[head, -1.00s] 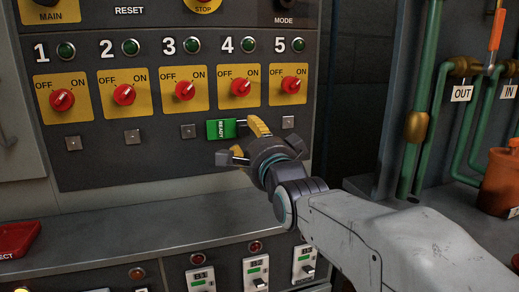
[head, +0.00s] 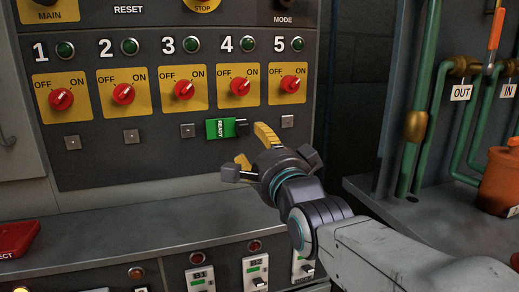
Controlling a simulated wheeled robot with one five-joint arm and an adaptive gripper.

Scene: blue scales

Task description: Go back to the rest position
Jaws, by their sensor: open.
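My gripper (head: 254,148) is in front of the grey control panel (head: 95,170), below the knobs numbered 4 and 5. Its yellow fingers are spread apart, with nothing seen between them. A green READY tag (head: 219,128) hangs on the panel just up and left of the fingers, with a dark piece (head: 242,127) at its right end. The fingers look apart from the tag. My arm comes in from the lower right.
Several red knobs (head: 183,90) on yellow plates, each under a green lamp, line the panel. A grey ledge (head: 110,238) runs below, with breaker switches B1 (head: 200,280) and B2 (head: 256,273) under it. Green pipes (head: 428,95) and an orange container (head: 499,180) are at right.

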